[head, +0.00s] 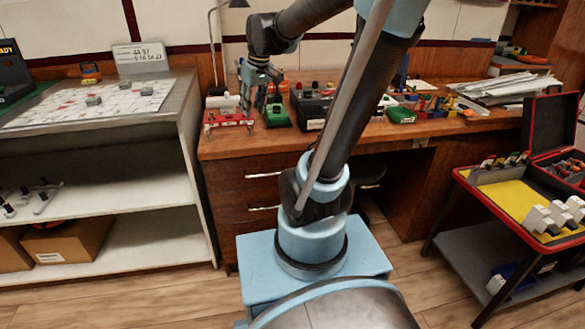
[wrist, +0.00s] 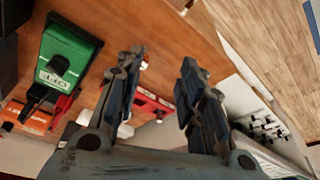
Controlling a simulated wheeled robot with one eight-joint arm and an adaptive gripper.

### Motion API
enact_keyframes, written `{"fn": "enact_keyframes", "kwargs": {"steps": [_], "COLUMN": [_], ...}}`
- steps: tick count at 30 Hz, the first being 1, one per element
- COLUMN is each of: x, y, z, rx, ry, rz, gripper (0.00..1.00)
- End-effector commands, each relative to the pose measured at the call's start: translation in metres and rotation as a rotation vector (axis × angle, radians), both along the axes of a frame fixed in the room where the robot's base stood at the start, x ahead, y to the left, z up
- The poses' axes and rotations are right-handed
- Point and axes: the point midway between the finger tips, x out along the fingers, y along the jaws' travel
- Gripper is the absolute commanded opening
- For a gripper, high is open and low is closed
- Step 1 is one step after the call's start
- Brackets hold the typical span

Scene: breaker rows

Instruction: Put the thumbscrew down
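My gripper (wrist: 163,68) is open in the wrist view, its two dark fingers apart with bare wooden desktop showing between them. In the head view my gripper (head: 258,98) points down over the left part of the wooden desk, close to a green box and a red stand. I cannot make out a thumbscrew for certain. A small pale spot shows beside the left fingertip in the wrist view, too small to identify. Part of the red stand (wrist: 150,104) shows beyond the fingers; it is also in the head view (head: 228,121).
The green box (wrist: 66,60) with a black switch marked OFF stands left of the fingers; it also shows in the head view (head: 277,117). A grey panel with buttons (head: 312,104) stands right of it. A shelf unit (head: 190,120) is left, a toolbox cart (head: 520,205) right.

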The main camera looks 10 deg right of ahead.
Motion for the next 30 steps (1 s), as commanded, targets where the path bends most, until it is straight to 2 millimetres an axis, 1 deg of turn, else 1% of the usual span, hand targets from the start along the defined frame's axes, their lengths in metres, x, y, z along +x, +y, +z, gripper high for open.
{"fn": "enact_keyframes", "kwargs": {"steps": [1,5,9,15,18,21,24,30], "x": [-0.018,-0.059,-0.1,-0.156,-0.177,-0.192,-0.201,-0.204], "y": [-0.01,-0.03,-0.049,-0.072,-0.079,-0.086,-0.089,-0.091], "z": [-0.007,-0.027,-0.051,-0.091,-0.109,-0.124,-0.132,-0.136], "rx": [-0.003,-0.012,-0.022,-0.036,-0.041,-0.046,-0.048,-0.049], "ry": [0.007,0.027,0.045,0.072,0.081,0.089,0.094,0.096], "rz": [-0.03,-0.107,-0.19,-0.309,-0.358,-0.395,-0.415,-0.426], "gripper": [0.35,0.35,0.35,0.35,0.35,0.35,0.35,0.35]}}
